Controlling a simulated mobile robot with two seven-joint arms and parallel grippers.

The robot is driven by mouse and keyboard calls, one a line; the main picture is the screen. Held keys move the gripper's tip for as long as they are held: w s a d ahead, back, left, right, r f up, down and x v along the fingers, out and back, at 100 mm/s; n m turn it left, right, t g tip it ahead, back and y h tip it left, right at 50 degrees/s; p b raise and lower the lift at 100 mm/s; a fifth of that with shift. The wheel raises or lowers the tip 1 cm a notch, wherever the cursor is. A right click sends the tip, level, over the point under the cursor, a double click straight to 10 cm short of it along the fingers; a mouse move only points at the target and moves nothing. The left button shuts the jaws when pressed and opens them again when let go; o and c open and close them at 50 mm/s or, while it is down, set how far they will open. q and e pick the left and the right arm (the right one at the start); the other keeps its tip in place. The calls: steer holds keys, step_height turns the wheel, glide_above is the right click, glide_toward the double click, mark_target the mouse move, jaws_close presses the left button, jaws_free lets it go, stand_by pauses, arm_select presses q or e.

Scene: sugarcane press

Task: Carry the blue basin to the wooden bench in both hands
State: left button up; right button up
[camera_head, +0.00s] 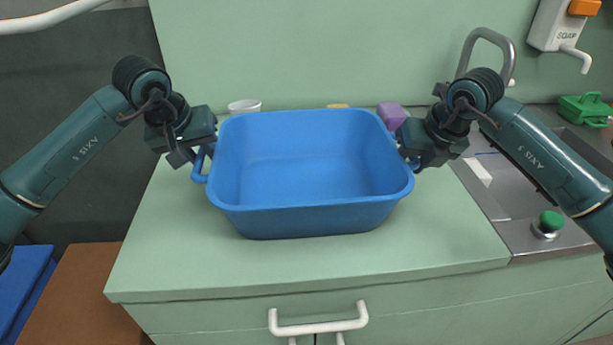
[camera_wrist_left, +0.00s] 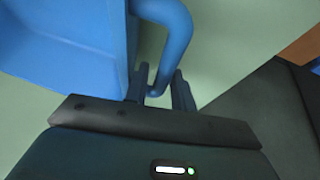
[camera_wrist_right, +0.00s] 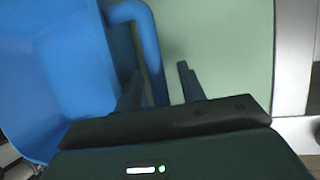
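The blue basin (camera_head: 310,165) is upright and empty on the pale green counter (camera_head: 330,265), with a loop handle on each side. My left gripper (camera_head: 197,160) is at its left handle. In the left wrist view that handle (camera_wrist_left: 176,30) reaches down between the two open fingers (camera_wrist_left: 160,90). My right gripper (camera_head: 408,160) is at the right handle. In the right wrist view the handle (camera_wrist_right: 150,50) passes between the fingers (camera_wrist_right: 158,90), with a visible gap on one side. A brown surface (camera_head: 80,290), perhaps the wooden bench, shows low at the left.
A white cup (camera_head: 244,106) and a purple block (camera_head: 391,115) stand behind the basin. A metal sink area with a green knob (camera_head: 547,224) and a tap (camera_head: 489,38) is at the right. A blue item (camera_head: 22,285) lies at the lower left. The front counter strip is clear.

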arm_select(q)
steer(key=shift+w+f, duration=0.1)
steer(key=shift+f, duration=0.1)
arm_select(e)
steer(key=shift+w+f, duration=0.1)
steer(key=shift+f, duration=0.1)
arm_select(q)
steer(key=shift+c, duration=0.6)
arm_select(e)
steer(key=shift+c, duration=0.6)
arm_select(q)
jaws_close()
arm_select(e)
steer(key=c, duration=0.5)
jaws_close()
arm_select(q)
steer(key=shift+r, duration=0.1)
